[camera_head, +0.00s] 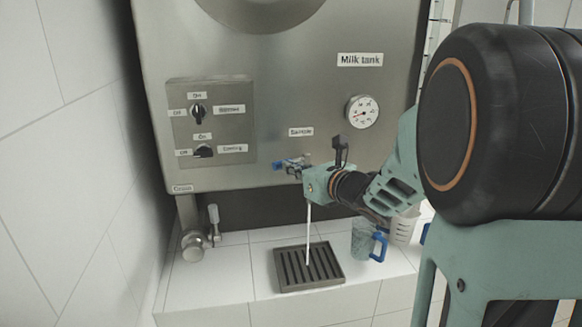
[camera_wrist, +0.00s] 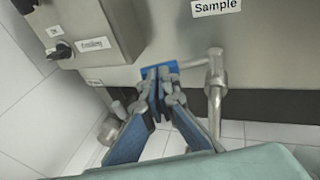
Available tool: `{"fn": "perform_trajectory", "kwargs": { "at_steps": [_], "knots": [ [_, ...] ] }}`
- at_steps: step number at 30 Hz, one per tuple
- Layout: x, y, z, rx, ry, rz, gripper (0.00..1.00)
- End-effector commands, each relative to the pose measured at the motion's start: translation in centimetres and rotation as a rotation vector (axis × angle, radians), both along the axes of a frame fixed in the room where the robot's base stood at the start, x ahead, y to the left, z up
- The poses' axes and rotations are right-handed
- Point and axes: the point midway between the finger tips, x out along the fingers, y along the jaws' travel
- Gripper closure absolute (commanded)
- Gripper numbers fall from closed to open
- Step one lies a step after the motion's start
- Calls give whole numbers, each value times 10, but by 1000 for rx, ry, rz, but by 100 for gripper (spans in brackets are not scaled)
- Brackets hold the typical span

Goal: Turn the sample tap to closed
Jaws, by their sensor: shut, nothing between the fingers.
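The sample tap (camera_wrist: 213,78) is a metal pipe with a downturned spout under the "Sample" label. Its blue handle (camera_wrist: 172,66) points left from the body in the wrist view. A thin white stream (camera_head: 308,235) falls from the tap onto a dark drip grate (camera_head: 308,268) in the head view. My gripper (camera_wrist: 159,76) is shut and empty, its fingertips right at the blue handle, partly covering it. I cannot tell whether they touch it. In the head view my wrist hides most of the tap, and the fingertips and handle blur together.
The steel milk tank (camera_head: 280,90) carries a switch panel (camera_head: 211,122) at left and a round gauge (camera_head: 362,112) at right. A drain valve (camera_head: 194,243) stands lower left. A clear jug with a blue handle (camera_head: 363,240) and a pale basket (camera_head: 403,228) stand right of the grate.

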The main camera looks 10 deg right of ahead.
Motion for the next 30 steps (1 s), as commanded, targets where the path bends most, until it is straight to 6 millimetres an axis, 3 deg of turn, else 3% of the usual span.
{"fn": "perform_trajectory", "kwargs": {
  "at_steps": [16,30],
  "knots": [
    [15,15,-6,-1,-3,1,100],
    [27,23,0,0,0,1,100]
  ]
}}
